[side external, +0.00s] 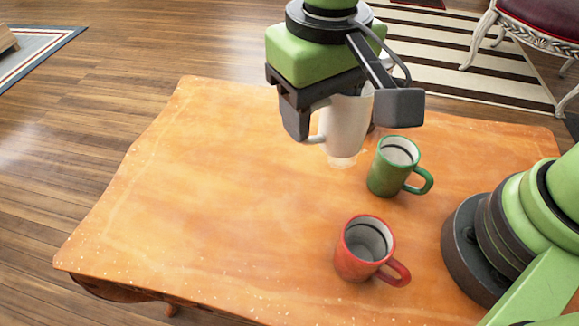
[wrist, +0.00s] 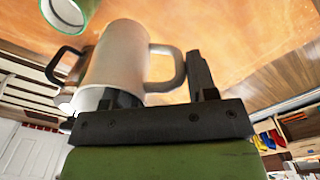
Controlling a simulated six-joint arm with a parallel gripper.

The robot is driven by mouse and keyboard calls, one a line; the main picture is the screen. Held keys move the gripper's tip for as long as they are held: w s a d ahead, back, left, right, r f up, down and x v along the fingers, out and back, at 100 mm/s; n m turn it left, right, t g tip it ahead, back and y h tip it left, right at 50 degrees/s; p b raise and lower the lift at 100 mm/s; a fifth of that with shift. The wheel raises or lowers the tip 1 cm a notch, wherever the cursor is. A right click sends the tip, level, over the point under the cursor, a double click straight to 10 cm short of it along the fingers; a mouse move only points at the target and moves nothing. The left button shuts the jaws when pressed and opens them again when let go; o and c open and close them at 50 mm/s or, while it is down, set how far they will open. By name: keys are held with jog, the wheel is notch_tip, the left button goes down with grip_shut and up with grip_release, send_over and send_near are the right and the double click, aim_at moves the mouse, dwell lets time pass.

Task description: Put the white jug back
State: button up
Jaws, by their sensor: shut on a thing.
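The white jug (side external: 345,128) is between the fingers of my gripper (side external: 348,112) in the side view, over the back part of the orange table (side external: 220,180). Its handle points left, close to the left finger. In the wrist view the white jug (wrist: 118,58) is large, its handle towards the right finger of my gripper (wrist: 157,88). My gripper is shut on the jug. The gripper hides the jug's upper part in the side view. I cannot tell whether its base touches the table.
A green mug (side external: 396,166) stands close to the right of the jug. A red mug (side external: 365,250) stands nearer the front. A dark handle (wrist: 62,65) shows beside the jug in the wrist view. The table's left half is clear.

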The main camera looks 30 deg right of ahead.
jog(key=w+a+f, duration=0.3)
jog(key=w+a, duration=0.2)
jog(key=w, duration=0.2)
jog(key=f, duration=0.9)
jog(key=shift+w+d+f, duration=0.1)
jog(key=shift+w+f, duration=0.1)
jog(key=shift+f, duration=0.05)
jog(key=o, duration=1.1)
jog(key=shift+f, duration=0.15)
notch_tip(320, 180, up, 12)
jog(key=shift+r, duration=0.2)
